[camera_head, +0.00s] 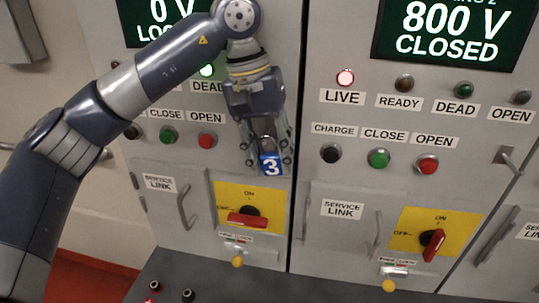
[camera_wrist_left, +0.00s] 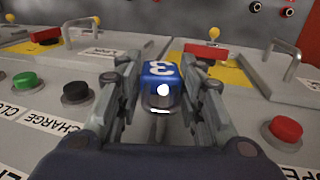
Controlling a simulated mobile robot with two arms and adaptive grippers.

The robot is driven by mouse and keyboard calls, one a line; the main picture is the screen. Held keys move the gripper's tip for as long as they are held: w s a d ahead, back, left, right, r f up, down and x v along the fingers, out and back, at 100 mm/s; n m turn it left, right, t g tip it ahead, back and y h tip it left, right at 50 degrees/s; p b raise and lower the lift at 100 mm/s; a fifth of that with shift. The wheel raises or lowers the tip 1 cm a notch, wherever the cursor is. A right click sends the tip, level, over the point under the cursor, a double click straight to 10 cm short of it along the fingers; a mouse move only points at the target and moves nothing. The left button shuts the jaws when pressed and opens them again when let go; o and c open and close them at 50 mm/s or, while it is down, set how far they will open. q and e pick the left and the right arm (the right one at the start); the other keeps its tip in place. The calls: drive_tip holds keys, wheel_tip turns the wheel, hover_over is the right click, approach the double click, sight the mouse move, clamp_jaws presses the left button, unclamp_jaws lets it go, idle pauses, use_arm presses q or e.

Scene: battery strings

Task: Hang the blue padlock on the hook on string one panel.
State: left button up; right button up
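The blue padlock (camera_head: 271,163), marked with a white 3, is between the fingertips of my left gripper (camera_head: 268,158), in front of the left panel (camera_head: 225,165). In the left wrist view the padlock (camera_wrist_left: 161,78) shows its blue body between the two fingers (camera_wrist_left: 161,75), which appear to touch its sides. Its metal shackle (camera_wrist_left: 160,102) is on the side toward my palm. I cannot make out the hook clearly; the padlock and fingers may hide it. My right gripper is not in view.
Below the padlock is a yellow switch plate (camera_head: 225,195) with a horizontal red handle (camera_head: 247,219). A yellow knob (camera_head: 238,262) sits lower. Push buttons (camera_head: 207,141) are left of the gripper. The right panel reads 800 V CLOSED, with its red handle (camera_head: 432,245) turned upright.

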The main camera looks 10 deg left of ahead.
use_arm(q)
drive_tip(key=shift+o, duration=1.4)
drive_tip(key=shift+w+f, duration=0.1)
drive_tip(key=shift+f, duration=0.1)
